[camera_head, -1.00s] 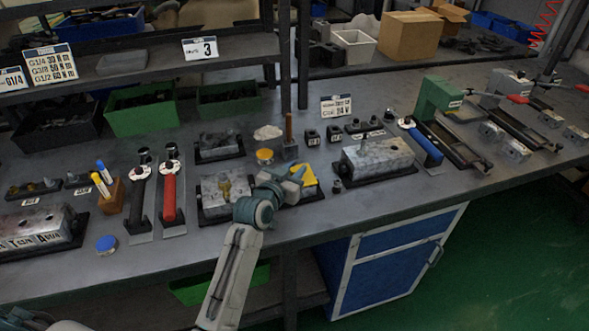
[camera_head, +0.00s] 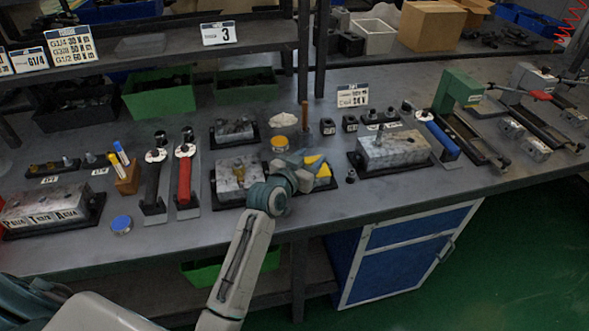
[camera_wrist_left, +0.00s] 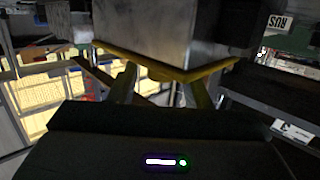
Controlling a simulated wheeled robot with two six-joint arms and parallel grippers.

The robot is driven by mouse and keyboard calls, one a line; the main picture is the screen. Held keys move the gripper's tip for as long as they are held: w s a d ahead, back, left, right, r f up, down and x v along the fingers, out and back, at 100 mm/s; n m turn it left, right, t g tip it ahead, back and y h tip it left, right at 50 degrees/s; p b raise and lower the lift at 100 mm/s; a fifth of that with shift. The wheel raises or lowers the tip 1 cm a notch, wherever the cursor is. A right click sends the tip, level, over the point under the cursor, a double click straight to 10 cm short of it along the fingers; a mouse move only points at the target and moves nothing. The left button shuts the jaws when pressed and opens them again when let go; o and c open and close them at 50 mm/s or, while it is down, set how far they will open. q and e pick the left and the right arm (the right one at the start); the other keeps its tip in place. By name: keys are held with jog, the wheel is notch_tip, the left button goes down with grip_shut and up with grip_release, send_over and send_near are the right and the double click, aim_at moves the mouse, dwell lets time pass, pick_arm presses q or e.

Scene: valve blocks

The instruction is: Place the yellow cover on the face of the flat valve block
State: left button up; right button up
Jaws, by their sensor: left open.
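The yellow cover (camera_head: 323,171) shows as yellow patches beside my left gripper (camera_head: 303,172), on or against a block partly hidden by the gripper. In the left wrist view, the yellow cover (camera_wrist_left: 180,72) runs as a bent yellow strip along the edge of a grey metal block (camera_wrist_left: 150,30). It looks to be touching that block, but I cannot tell if it is flush. The fingers of my left gripper (camera_wrist_left: 160,88) stand apart on either side, close to the strip. The left gripper is open. My right gripper is not in view.
A valve block with brass parts (camera_head: 238,178) stands just left of the gripper, and a larger block (camera_head: 393,149) to the right. A round yellow lid (camera_head: 279,143) and wooden-handled tool (camera_head: 305,118) stand behind. Torque wrenches (camera_head: 185,175) lie further left. Bare table is in front.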

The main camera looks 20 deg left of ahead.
pick_arm(q)
jog(key=b+v, duration=0.1)
jog(key=v, duration=1.1)
jog(key=shift+r, duration=0.35)
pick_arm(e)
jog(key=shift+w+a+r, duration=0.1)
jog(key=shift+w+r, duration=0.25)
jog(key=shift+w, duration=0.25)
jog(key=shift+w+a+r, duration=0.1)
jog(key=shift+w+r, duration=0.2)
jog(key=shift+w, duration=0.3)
